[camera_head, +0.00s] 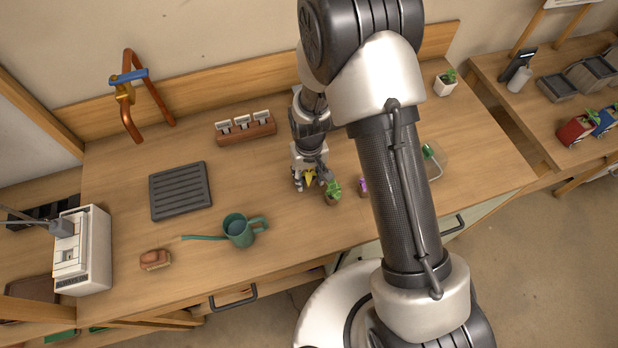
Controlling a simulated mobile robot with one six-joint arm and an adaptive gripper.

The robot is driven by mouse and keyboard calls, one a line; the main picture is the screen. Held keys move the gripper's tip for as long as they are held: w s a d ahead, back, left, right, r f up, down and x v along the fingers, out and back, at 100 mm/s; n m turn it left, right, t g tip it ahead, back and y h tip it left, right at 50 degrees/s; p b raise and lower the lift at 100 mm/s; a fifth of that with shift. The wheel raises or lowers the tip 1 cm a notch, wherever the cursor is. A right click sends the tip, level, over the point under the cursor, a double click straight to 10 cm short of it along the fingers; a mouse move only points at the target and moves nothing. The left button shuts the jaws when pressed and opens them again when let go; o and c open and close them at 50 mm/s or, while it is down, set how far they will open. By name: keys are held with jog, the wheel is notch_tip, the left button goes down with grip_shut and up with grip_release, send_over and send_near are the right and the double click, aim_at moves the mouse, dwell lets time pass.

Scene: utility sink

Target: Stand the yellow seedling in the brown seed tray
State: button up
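The yellow seedling (310,176) shows as a small patch of yellow leaves between the fingers of my gripper (311,181), near the middle of the workbench. Its lower part is hidden, and I cannot tell whether the fingers are closed on it or only around it. A long brown holder (246,134) with three white pieces along it sits at the back, left of my gripper. It looks like the brown seed tray, and no plant shows in it.
A green-leaved seedling (332,193) stands just right of my gripper, with a purple one (364,186) beyond it, partly behind my arm. A green watering can (239,231) and dark ribbed tray (180,190) are to the left. Bench between gripper and brown holder is clear.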

jog(key=c, duration=0.8)
jog(key=shift+r, duration=0.1)
